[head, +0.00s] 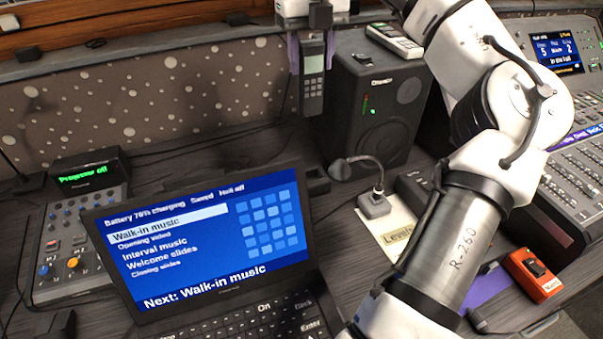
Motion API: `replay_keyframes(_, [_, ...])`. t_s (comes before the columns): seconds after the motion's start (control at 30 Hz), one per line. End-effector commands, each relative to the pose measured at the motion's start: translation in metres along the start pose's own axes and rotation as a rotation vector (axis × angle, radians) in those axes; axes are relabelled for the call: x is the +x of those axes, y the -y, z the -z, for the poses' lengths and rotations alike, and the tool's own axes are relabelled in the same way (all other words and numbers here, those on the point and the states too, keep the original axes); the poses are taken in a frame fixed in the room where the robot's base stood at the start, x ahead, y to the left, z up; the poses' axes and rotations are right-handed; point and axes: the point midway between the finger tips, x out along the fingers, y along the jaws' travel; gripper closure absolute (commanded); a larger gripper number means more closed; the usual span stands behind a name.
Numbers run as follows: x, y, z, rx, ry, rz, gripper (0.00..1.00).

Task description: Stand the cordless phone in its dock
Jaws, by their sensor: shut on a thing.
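The cordless phone (313,88) is dark with a grey keypad and hangs upright in the head view, top centre. My gripper (312,50) points down and is shut on its upper part, with a pale purple finger at each side. The phone is in the air, in front of the back panel and left of the black speaker. A small dark block (317,181) stands below it, partly hidden behind the laptop screen; it may be the dock, but I cannot tell for sure. The phone and this block are clearly apart.
An open laptop (215,240) fills the front centre. The speaker (375,105) stands close right of the phone. A gooseneck microphone (372,200), mixing desk (575,165) and orange device (532,275) are to the right. A control box (75,235) is left.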

Motion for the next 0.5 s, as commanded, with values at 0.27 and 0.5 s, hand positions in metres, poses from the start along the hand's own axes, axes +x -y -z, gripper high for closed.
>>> replay_keyframes(0.27, [0.062, 0.0, 0.001, -0.004, -0.003, -0.003, 0.8])
replay_keyframes(0.5, [0.124, -0.001, 0.001, -0.002, -0.002, -0.003, 0.8])
